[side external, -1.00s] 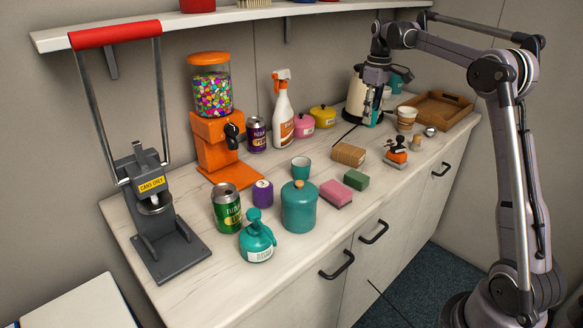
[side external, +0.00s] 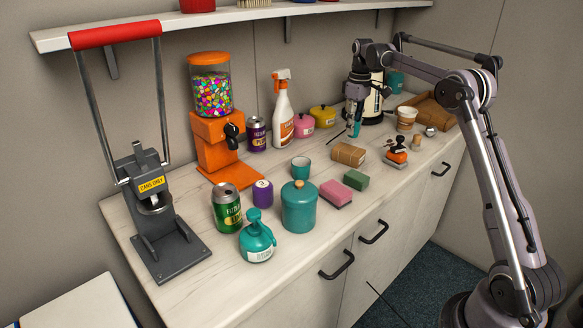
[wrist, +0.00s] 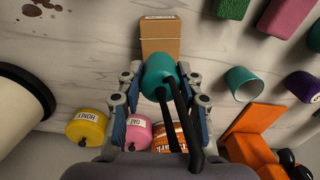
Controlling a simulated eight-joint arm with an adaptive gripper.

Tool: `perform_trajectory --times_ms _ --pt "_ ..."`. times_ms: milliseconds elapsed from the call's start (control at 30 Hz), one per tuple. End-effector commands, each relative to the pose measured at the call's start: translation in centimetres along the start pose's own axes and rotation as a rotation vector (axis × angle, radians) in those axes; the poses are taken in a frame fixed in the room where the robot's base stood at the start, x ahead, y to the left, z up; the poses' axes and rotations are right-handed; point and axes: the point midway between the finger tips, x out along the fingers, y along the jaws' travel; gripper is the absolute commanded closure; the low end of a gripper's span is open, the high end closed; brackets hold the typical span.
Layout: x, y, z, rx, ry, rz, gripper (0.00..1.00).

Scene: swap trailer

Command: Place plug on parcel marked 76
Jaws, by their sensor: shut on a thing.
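My gripper (side external: 354,112) is shut on a teal plug (side external: 356,129) with a black cord. In the wrist view the plug (wrist: 159,72) sits between the two fingers of my gripper (wrist: 160,88), its cord running back toward the camera. The brown parcel (side external: 348,154) lies on the counter just in front of the gripper in the side view. In the wrist view the parcel (wrist: 160,32) is just beyond the plug, which overlaps its near edge. A pale label shows at the parcel's far end, but I cannot read its number. The plug appears held above the counter.
A stamp (side external: 397,150) and a green sponge (side external: 356,180) lie near the parcel. The kettle (side external: 373,105), yellow pot (side external: 323,117) and pink pot (side external: 303,126) stand behind. A teal cup (side external: 300,167) stands left. A paper cup (side external: 405,119) stands right.

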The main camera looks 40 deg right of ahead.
Motion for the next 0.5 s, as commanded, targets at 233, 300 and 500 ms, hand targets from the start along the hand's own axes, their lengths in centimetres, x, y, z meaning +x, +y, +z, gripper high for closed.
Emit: perform_trajectory --times_ms 233,300,500 --pt "1.7 -0.2 -0.7 0.001 0.000 0.000 0.95" --pt "2.7 -0.2 -0.7 0.001 0.000 0.000 0.95" --pt "4.4 -0.2 -0.6 0.001 0.000 0.000 0.95"
